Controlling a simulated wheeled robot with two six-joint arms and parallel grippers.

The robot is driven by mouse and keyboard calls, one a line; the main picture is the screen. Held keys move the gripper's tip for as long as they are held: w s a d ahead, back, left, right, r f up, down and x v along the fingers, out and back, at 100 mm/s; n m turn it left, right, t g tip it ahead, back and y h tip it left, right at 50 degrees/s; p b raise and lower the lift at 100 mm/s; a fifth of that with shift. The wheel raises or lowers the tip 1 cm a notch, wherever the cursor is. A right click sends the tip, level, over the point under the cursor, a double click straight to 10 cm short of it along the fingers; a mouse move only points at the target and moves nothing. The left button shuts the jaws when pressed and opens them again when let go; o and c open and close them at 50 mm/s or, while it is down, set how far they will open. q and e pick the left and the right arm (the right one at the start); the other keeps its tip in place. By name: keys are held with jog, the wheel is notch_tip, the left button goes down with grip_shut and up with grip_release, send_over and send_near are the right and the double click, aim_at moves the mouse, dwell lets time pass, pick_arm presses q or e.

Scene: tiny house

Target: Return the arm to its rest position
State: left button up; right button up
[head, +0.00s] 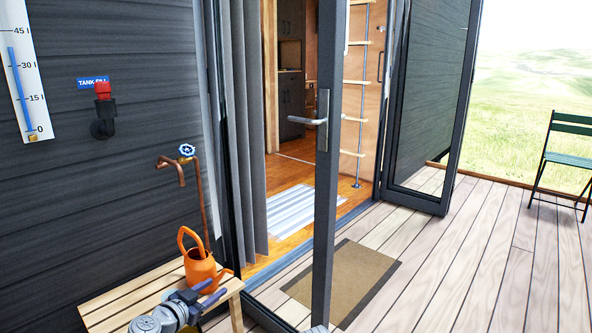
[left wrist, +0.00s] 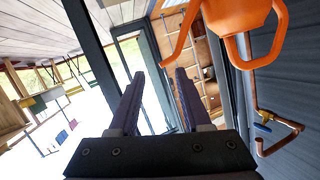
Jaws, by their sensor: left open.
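My left gripper (head: 212,292) is low in the head view, over the slatted wooden bench and just in front of the orange watering can (head: 200,268). Its jaws are open and empty; both fingers (left wrist: 159,76) show apart in the left wrist view. The watering can stands upright on the bench below the copper tap. In the left wrist view the can (left wrist: 238,14) is at the top right, its spout passing close to the fingertips; I cannot tell whether they touch. My right gripper is not in view.
The slatted bench (head: 110,312) stands against the dark wall. A copper pipe with a blue tap wheel (head: 187,150) rises behind the can. An open glass door (head: 325,160) stands right of the bench. A doormat (head: 345,278) and clear decking lie beyond; a green chair (head: 565,157) is far right.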

pick_arm(q)
jog(key=s+d+f+g+p, duration=0.3)
jog(key=s+d+g, duration=0.2)
jog(key=d, duration=0.3)
jog(key=s+d+f+g+p, duration=0.25)
jog(key=s+d+g, duration=0.2)
jog(key=d, duration=0.45)
jog(key=s+n+g+y+p, duration=0.4)
jog(key=s+y, duration=0.3)
jog(key=s, duration=0.4)
notch_tip(320, 180, up, 37)
jog(key=p, duration=3.7)
jog(key=shift+s+a+p, duration=0.3)
jog(key=shift+a+p, duration=0.05)
jog(key=shift+a, duration=0.05)
jog(key=shift+o, duration=0.2)
jog(key=shift+g, duration=0.25)
